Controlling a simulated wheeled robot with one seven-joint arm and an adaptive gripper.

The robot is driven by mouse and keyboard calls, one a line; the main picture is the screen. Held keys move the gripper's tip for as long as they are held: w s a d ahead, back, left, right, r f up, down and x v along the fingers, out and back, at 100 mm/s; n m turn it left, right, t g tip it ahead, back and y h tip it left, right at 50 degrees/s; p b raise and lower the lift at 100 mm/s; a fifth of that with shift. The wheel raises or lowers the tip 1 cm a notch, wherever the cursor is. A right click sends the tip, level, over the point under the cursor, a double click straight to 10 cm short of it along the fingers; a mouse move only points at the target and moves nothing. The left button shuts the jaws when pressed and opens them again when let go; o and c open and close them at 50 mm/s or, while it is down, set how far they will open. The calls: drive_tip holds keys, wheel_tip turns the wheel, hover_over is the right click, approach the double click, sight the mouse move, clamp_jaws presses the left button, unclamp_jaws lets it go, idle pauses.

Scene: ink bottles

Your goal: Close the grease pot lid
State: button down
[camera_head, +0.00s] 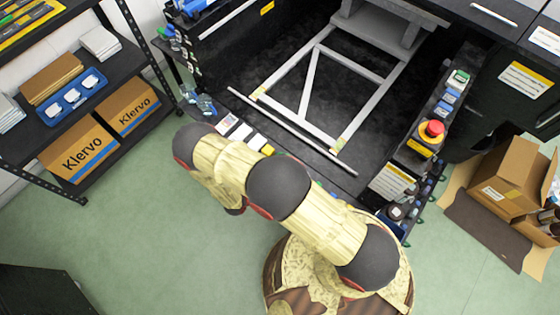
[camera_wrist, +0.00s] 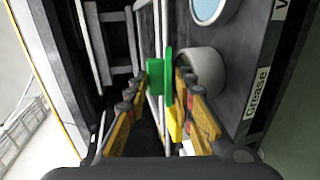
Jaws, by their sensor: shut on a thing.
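The grease pot (camera_wrist: 204,70) is a grey round pot in the wrist view, right of centre, beside a dark panel with a "Grease" label (camera_wrist: 257,92). A green flat piece (camera_wrist: 168,76), which looks like its lid seen edge-on, stands out from the panel just left of the pot. My gripper (camera_wrist: 161,86) has its orange fingers on either side of the green piece and is shut on it. The exact contact is hard to see. In the head view my arm hides the gripper, and I cannot make out the pot there.
A second round opening with a pale blue inside (camera_wrist: 207,10) is above the pot in the wrist view. In the head view, a metal frame (camera_head: 313,85) lies in the dark bay. A red button (camera_head: 432,129) is to the right. Shelves with boxes (camera_head: 78,150) stand left.

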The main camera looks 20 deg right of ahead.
drive_tip(key=c, duration=1.7)
unclamp_jaws()
drive_tip(key=shift+r, duration=0.15)
